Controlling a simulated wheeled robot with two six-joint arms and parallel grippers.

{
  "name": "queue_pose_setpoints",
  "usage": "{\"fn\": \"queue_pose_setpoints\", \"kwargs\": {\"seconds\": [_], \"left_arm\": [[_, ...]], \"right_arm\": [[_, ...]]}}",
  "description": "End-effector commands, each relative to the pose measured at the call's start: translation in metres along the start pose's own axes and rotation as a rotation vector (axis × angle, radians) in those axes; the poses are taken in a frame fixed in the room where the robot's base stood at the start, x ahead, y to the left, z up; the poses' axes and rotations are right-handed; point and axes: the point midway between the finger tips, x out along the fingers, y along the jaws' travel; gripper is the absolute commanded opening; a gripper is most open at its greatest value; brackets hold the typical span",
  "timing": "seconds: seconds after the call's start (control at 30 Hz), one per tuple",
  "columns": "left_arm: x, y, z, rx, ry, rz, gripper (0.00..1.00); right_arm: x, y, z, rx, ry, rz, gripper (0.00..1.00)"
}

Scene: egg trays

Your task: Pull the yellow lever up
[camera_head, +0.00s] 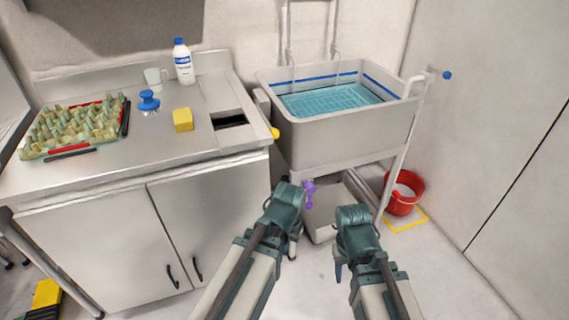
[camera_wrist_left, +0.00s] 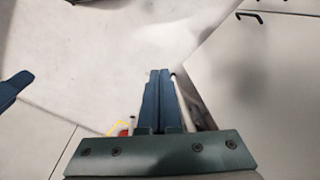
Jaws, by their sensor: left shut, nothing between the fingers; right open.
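A small yellow knob (camera_head: 275,133), which appears to be the end of the yellow lever, shows at the left side of the sink unit, beside the counter's right edge. The rest of the lever is hidden or too small to make out. My left gripper (camera_head: 292,250) is low in front of the sink, below the knob and apart from it. In the left wrist view its two blue fingers (camera_wrist_left: 159,73) are shut together with nothing between them. My right gripper (camera_head: 338,272) is to its right, pointing down, open, and mostly hidden by its wrist.
The grey sink (camera_head: 345,125) holds blue water. A purple handle (camera_head: 309,190) hangs below it; a blue knob (camera_head: 447,75) is at its right. A red bucket (camera_head: 404,193) stands on the floor. The counter (camera_head: 140,150) holds an egg tray (camera_head: 45,157), yellow sponge (camera_head: 183,120) and bottle (camera_head: 183,65).

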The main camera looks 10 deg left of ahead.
Motion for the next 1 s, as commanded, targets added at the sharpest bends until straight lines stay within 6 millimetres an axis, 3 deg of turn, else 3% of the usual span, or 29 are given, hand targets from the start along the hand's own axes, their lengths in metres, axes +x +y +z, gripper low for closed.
{"fn": "queue_pose_setpoints", "kwargs": {"seconds": [0.03, 0.27, 0.43, 0.57, 0.7, 1.0], "left_arm": [[0.029, -0.005, -0.003, -0.002, 0.008, -0.009, 0.00], [0.088, -0.038, -0.020, 0.060, 0.055, -0.101, 0.00], [0.121, -0.079, -0.052, 0.288, 0.096, -0.322, 0.00], [0.101, -0.107, -0.089, 0.596, 0.082, -0.588, 0.00], [0.063, -0.118, -0.130, 0.928, 0.007, -0.876, 0.00], [-0.023, -0.094, -0.201, 1.480, -0.296, -1.398, 0.00]], "right_arm": [[0.028, -0.003, -0.002, 0.000, 0.000, 0.000, 0.50], [0.087, -0.008, -0.005, -0.001, 0.000, 0.002, 0.50], [0.130, -0.012, -0.008, -0.001, 0.000, 0.003, 0.50], [0.135, -0.013, -0.008, -0.001, 0.000, 0.003, 0.50], [0.136, -0.013, -0.008, -0.001, 0.000, 0.003, 0.50], [0.135, -0.013, -0.008, -0.001, 0.000, 0.003, 0.50]]}}
